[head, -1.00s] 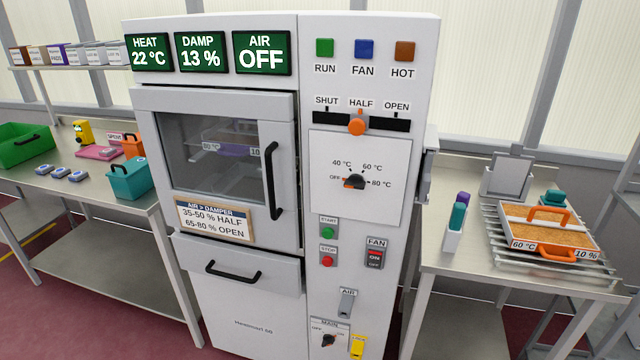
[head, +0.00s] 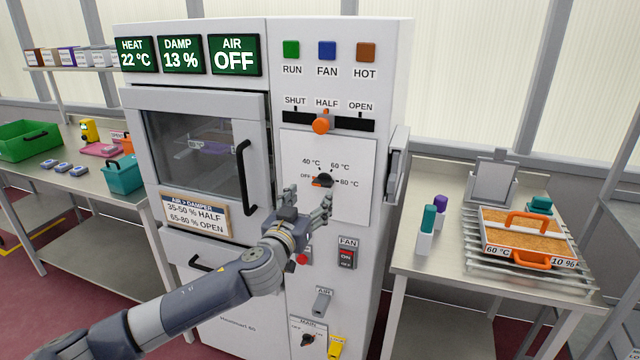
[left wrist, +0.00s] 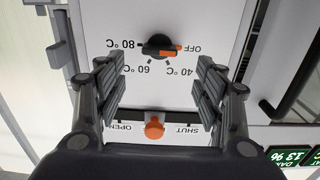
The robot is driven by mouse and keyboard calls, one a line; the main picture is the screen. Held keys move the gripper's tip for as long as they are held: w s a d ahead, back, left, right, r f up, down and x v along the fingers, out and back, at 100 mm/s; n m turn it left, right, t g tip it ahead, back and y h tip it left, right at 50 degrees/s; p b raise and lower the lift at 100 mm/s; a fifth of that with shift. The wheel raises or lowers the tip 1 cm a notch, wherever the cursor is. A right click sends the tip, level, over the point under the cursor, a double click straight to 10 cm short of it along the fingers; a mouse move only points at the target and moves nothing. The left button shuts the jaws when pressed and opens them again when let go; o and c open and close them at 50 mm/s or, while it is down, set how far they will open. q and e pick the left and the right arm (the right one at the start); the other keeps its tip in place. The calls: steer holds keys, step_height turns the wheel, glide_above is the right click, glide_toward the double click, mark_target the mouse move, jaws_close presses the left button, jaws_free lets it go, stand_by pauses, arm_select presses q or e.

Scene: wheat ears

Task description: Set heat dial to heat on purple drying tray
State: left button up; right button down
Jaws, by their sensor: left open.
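The heat dial (head: 322,180) is a black knob with an orange end on the cabinet's white panel, marked OFF, 40, 60 and 80 °C. Its orange end points at OFF; it also shows upside down in the left wrist view (left wrist: 160,47). My left gripper (head: 308,197) is open and empty, just below and in front of the dial. In the left wrist view its fingers (left wrist: 158,82) stand apart, with the dial beyond them. A purple tray (head: 215,148) sits inside the cabinet behind the window; its label is too small to read surely. My right gripper is out of view.
The orange damper slider (head: 322,124) is at HALF above the dial. The displays read 22 °C, 13 % and air OFF. The door handle (head: 246,178) juts out left of the gripper. An orange tray (head: 560,229) labelled 60 °C, 10 % rests on the right table's rack.

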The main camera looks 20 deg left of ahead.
mark_target(321, 184)
arm_select(q)
steer(key=w+p, duration=0.1)
steer(key=w, duration=0.6)
steer(key=shift+d, duration=0.15)
steer(key=shift+w, duration=0.5)
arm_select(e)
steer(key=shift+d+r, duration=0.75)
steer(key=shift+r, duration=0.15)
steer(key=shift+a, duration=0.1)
arm_select(q)
steer(key=c, duration=1.1)
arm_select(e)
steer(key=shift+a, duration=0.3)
